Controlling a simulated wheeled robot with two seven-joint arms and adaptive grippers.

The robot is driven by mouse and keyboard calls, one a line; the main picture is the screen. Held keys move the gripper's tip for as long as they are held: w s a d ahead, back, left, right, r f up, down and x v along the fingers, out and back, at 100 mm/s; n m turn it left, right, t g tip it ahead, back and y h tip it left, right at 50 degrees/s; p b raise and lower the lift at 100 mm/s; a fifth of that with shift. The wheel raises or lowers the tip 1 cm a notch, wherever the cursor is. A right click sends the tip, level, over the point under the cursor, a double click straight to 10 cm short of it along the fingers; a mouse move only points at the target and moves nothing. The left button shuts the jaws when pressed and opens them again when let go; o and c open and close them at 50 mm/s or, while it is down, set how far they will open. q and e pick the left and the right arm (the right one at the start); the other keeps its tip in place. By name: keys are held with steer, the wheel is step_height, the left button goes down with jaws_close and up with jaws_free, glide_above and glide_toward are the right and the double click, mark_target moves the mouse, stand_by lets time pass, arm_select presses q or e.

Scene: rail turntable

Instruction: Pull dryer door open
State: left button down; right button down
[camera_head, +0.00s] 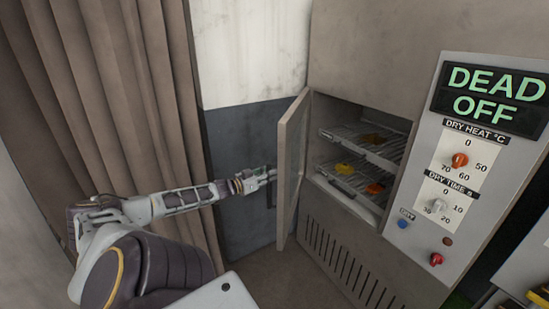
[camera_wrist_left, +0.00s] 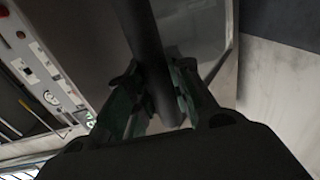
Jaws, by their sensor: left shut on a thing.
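The dryer door (camera_head: 291,170) is hinged at its left side and stands swung well open, out from the cabinet. Its outer face is turned left, toward my left arm. My left gripper (camera_head: 269,173) is at that outer face, around the dark bar handle. In the left wrist view the green-grey fingers of the gripper (camera_wrist_left: 150,105) are shut on the dark handle (camera_wrist_left: 146,40). The dryer's opening shows two wire racks (camera_head: 345,178) with orange and yellow pieces on them. My right gripper shows in neither view.
A control panel (camera_head: 470,165) with a "DEAD OFF" display, knobs and buttons is right of the opening. A vent grille (camera_head: 345,262) lies below it. Brown curtains (camera_head: 120,90) hang at the left. A white and dark wall (camera_head: 250,60) stands behind the door.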

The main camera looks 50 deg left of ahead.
arm_select(q)
steer(key=s+a+m+h+b, duration=0.1)
steer(key=s+a, duration=0.5)
steer(key=a, duration=0.9)
steer(key=shift+m+h+b, duration=0.3)
steer(key=shift+h+b, duration=0.4)
steer(key=shift+b, duration=0.55)
steer(key=shift+s+a, duration=0.1)
steer(key=c, duration=1.3)
jaws_free()
steer(key=shift+o, duration=0.2)
steer(key=shift+r, duration=0.2)
